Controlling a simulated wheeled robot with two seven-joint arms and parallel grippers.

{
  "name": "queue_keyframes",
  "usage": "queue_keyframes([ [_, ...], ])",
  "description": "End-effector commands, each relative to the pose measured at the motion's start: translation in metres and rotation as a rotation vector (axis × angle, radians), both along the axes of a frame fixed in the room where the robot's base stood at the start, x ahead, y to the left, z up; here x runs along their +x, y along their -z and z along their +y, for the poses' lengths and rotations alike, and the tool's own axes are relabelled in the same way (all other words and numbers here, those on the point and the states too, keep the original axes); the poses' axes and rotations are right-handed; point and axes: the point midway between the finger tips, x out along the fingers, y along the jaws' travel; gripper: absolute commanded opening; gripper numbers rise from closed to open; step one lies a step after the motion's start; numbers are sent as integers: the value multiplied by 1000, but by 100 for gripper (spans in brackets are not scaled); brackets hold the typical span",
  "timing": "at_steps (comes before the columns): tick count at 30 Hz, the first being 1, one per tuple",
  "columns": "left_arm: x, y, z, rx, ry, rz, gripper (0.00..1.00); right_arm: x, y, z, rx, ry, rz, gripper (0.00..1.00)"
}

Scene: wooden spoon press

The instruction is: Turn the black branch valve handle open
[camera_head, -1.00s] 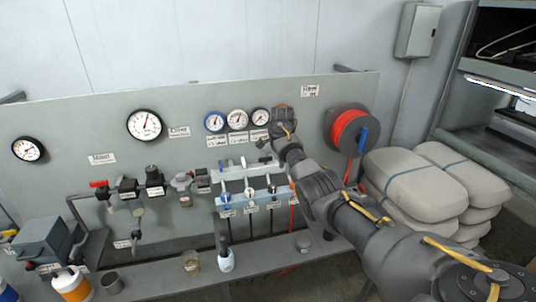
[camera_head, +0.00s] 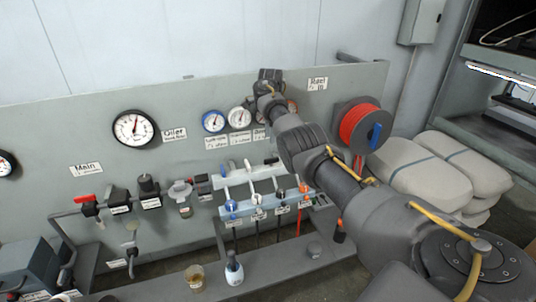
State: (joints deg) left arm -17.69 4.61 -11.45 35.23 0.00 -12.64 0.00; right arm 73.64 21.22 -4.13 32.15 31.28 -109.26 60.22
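The branch manifold (camera_head: 262,203) is a pale blue bar on the grey panel, with blue, white, black and orange fittings in a row. A small black lever (camera_head: 271,161) at its upper edge appears to be the black branch valve handle; its exact angle is too small to tell. The black fitting (camera_head: 281,192) sits below it. My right arm reaches in from the lower right, and my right gripper (camera_head: 268,78) is at its far end, above the manifold and apart from the lever, by the panel's upper edge. Its fingers are not clear. My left gripper is out of view.
Small gauges (camera_head: 214,121) sit above the manifold, one partly behind my arm. A red hose reel (camera_head: 362,127) is at right. A red main valve handle (camera_head: 85,198) is at left. A bottle (camera_head: 234,270) and a jar (camera_head: 195,278) stand on the shelf below.

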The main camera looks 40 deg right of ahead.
Motion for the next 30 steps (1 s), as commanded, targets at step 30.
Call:
queue_keyframes([
  [30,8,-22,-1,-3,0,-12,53,1,99,1,0,-3,1,28],
])
